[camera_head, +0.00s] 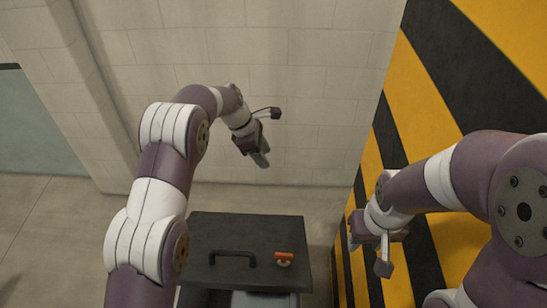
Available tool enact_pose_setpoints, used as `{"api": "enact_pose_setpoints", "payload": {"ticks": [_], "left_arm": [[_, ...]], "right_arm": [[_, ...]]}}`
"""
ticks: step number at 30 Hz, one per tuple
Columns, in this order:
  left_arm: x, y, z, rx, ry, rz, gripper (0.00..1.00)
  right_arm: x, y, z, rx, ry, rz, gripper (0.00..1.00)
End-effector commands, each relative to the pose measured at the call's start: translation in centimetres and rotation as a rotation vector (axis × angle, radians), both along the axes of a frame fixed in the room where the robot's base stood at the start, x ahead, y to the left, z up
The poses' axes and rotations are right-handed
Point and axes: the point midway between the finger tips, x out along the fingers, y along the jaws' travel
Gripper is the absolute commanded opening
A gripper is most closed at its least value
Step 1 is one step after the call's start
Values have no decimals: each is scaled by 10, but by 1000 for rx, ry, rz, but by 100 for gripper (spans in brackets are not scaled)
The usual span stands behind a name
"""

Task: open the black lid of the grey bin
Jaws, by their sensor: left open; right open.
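The black lid (250,228) lies flat across the grey bin (265,299) at the bottom centre of the head view. It has a black bar handle (232,254) and an orange catch (284,259) near its front edge. Only a little of the bin's body shows below the lid. My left gripper (262,157) is open and empty, in the air above and beyond the lid, in front of the tiled wall. My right gripper (369,254) is open and empty, to the right of the lid and apart from it.
A pale tiled wall (310,100) stands behind the bin. A yellow and black striped wall (420,110) is close on the right, beside my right arm. Floor (40,230) is clear on the left.

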Motion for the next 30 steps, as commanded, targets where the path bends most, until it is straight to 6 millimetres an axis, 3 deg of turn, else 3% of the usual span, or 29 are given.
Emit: {"api": "enact_pose_setpoints", "payload": {"ticks": [2, 7, 24, 28, 30], "left_arm": [[-5, -13, 4, 0, -2, -2, 46], [-11, -29, 19, 0, 0, 0, 46], [-12, -32, 22, 0, -2, -6, 46], [-7, -30, 20, 18, -90, -143, 46], [-19, -19, -3, 74, -138, -321, 46]], "right_arm": [[0, 0, -12, 0, 0, 0, 43], [0, 0, -7, 0, -1, 0, 43], [0, 0, -7, 0, -1, 0, 43], [0, 0, -7, 0, -1, 0, 43], [0, 0, -7, 0, -1, 0, 43]]}}
